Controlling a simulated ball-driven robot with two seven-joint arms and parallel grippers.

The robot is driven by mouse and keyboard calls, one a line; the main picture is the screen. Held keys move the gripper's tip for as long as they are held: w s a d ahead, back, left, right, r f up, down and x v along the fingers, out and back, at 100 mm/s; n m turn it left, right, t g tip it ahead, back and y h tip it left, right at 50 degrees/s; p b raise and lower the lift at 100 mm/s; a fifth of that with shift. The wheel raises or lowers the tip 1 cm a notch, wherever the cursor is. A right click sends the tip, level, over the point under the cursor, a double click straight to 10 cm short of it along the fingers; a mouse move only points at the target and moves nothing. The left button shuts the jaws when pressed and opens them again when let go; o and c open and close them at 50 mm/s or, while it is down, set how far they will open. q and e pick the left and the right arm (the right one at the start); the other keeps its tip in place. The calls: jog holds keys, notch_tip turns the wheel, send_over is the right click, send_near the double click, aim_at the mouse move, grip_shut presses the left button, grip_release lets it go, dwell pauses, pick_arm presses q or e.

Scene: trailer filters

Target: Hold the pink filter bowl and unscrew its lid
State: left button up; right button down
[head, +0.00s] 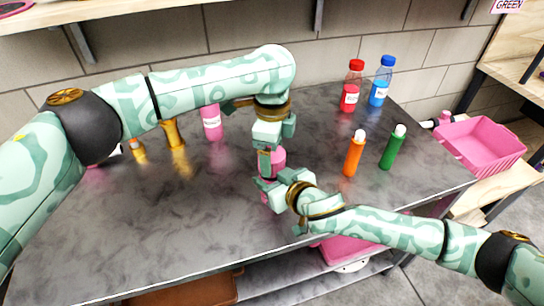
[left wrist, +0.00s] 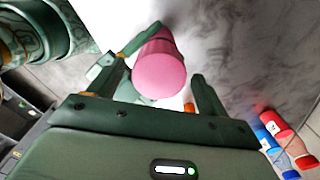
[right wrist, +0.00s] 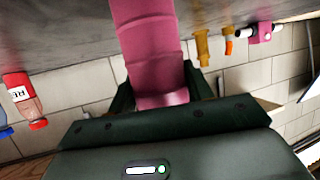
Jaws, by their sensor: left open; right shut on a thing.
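The pink filter bowl (head: 277,158) stands near the middle of the grey table, partly hidden by both grippers. My right gripper (head: 268,188) is shut on its lower part from the front right. In the right wrist view the pink bowl (right wrist: 150,50) runs between the fingers. My left gripper (head: 265,165) points down at the bowl's top and is open. In the left wrist view the round pink lid (left wrist: 158,75) lies between the open fingers, close to the left finger and with a gap to the right one. The seam between lid and bowl is hidden.
A pink labelled bottle (head: 212,122) and orange-yellow bottles (head: 174,135) stand behind, at left. An orange bottle (head: 354,155) and a green bottle (head: 392,148) stand at right, with red (head: 351,88) and blue (head: 381,84) bottles at the back. A pink crate (head: 482,145) stands beyond the right edge.

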aim_at(273, 154)
pick_arm(q)
jog(key=shift+r, duration=0.95)
jog(key=shift+c, duration=0.4)
jog(key=shift+r, duration=0.15)
jog(key=shift+s+d+r+m, duration=0.2)
jog(key=shift+r+m, duration=0.15)
jog(key=shift+m, duration=0.45)
jog(key=r+m, duration=0.1)
jog(key=m, duration=0.2)
jog(key=shift+r+m, duration=0.3)
jog(key=shift+r, duration=0.1)
jog(key=shift+w+a+r+m, duration=0.15)
jog(key=shift+m, duration=0.35)
jog(key=shift+f+m, duration=0.25)
jog(key=shift+m, duration=0.05)
notch_tip(273, 154, down, 7)
